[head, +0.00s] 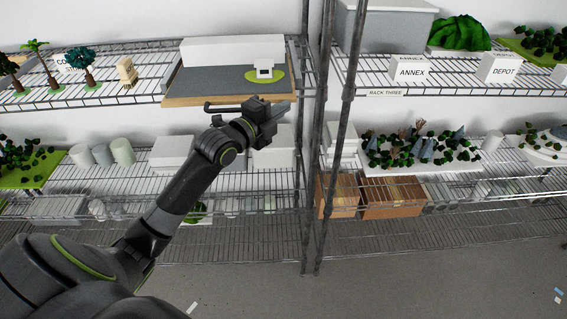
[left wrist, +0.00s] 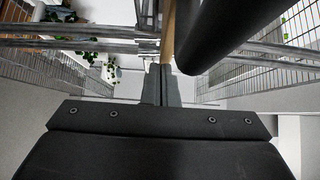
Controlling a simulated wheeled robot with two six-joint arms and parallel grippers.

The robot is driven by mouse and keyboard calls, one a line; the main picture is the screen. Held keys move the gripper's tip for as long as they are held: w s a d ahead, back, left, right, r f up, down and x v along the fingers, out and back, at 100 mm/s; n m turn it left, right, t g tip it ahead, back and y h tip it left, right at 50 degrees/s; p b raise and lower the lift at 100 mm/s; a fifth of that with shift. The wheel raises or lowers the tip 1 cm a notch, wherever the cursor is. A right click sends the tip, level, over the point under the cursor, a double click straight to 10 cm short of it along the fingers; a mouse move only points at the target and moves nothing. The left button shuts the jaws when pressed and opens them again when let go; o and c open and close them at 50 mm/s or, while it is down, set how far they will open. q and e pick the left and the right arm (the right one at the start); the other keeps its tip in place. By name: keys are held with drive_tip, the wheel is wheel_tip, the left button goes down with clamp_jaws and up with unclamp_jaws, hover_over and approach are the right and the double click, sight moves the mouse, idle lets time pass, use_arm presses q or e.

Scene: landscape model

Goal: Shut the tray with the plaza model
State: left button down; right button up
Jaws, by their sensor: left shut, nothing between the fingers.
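The tray (head: 205,82) is on the upper left shelf, with a grey floor and a wooden front board (head: 180,101). It carries a long white block and a small white model on a green patch (head: 264,73). The front board appears to stand slightly forward of the shelf edge. A dark bar handle (head: 222,107) is on its front, partly hidden by my arm. My left gripper (head: 286,106) is shut and empty, just in front of the board's right part. In the left wrist view its fingers (left wrist: 161,84) are together, close to a wooden edge (left wrist: 168,32); contact cannot be told. My right gripper is not in view.
Metal rack posts (head: 313,150) stand just right of my left gripper. Model trees (head: 85,65) are left of the tray. White blocks (head: 172,152) and cylinders (head: 122,152) stand on the shelf below. Wooden boxes (head: 392,196) sit lower right. The floor in front is mostly clear.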

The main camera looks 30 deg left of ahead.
sight(280, 101)
use_arm(q)
drive_tip(key=w+b, duration=0.1)
drive_tip(key=w+a+b, duration=0.1)
drive_tip(key=shift+w+a+f, duration=0.2)
drive_tip(key=shift+w+a, duration=0.1)
drive_tip(key=shift+w, duration=0.05)
drive_tip(key=shift+w+a+r+b, duration=0.2)
drive_tip(key=shift+w+b, duration=0.15)
drive_tip(key=shift+w, duration=0.05)
